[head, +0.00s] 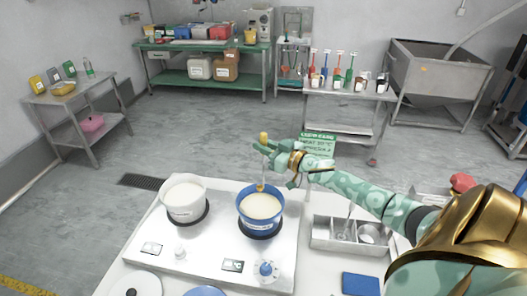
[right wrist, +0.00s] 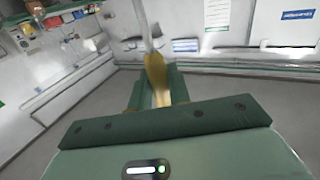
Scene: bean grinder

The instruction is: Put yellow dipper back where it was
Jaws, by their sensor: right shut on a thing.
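The yellow dipper (head: 263,138) is upright in my right gripper (head: 266,151), which is shut on its upper part. Its thin pale shaft runs down to a yellow lower end at the far rim of the blue pot (head: 247,217). I cannot tell whether that end touches the cream liquid (head: 260,205). In the right wrist view, a yellow part of the dipper (right wrist: 155,75) shows between the green fingers (right wrist: 153,97). My left gripper is not in view.
A white pot (head: 184,211) stands left of the blue pot on a white hotplate unit (head: 205,255). A divided metal tray (head: 322,238) with utensils lies to the right. A green sign (head: 318,144) stands behind my gripper. A far cart (head: 345,91) bears several coloured dippers.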

